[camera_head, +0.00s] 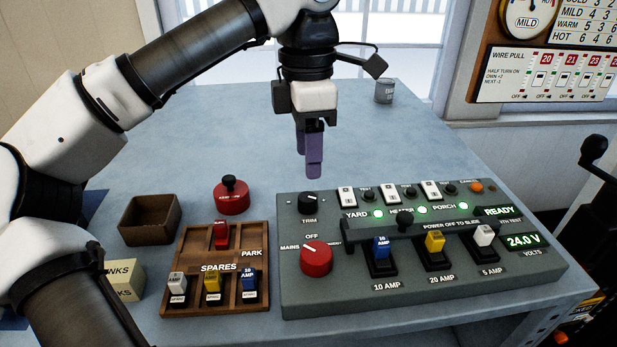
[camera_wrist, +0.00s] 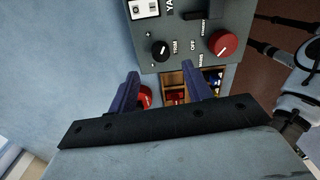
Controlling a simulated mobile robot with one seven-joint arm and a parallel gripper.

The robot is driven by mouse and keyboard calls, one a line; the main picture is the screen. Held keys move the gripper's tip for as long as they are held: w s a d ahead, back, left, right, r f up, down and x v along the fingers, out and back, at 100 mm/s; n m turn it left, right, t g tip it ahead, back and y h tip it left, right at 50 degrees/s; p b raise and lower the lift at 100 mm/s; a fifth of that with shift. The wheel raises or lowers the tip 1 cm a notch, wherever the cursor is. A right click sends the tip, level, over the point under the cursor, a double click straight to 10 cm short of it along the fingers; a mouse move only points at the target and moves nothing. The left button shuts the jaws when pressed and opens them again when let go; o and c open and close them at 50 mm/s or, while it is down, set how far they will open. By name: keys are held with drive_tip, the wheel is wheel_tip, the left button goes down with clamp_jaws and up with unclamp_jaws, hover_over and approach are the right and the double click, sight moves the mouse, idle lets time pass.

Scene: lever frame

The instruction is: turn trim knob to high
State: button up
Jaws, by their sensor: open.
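The trim knob (camera_head: 311,201) is a small round black knob with a white pointer mark, at the upper left of the grey control panel (camera_head: 300,285). The word TRIM is printed below it. In the wrist view the trim knob (camera_wrist: 160,50) shows beyond the fingers, with a plus and a minus mark beside it. My gripper (camera_head: 314,172) points down with purple fingers, above and behind the trim knob, apart from it. In the wrist view my gripper (camera_wrist: 172,85) has its two fingers spread with nothing between them.
A red mains knob (camera_head: 316,260) sits below the trim knob. A black bar (camera_head: 400,229) crosses the panel above several fuses. A wooden spares tray (camera_head: 180,262), a red round item (camera_head: 231,197) and a wooden box (camera_head: 149,219) stand left.

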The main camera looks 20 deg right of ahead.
wheel_tip(320, 180, up, 6)
drive_tip(key=shift+w+r+p, duration=0.15)
drive_tip(key=shift+p, duration=0.15)
idle(0.4)
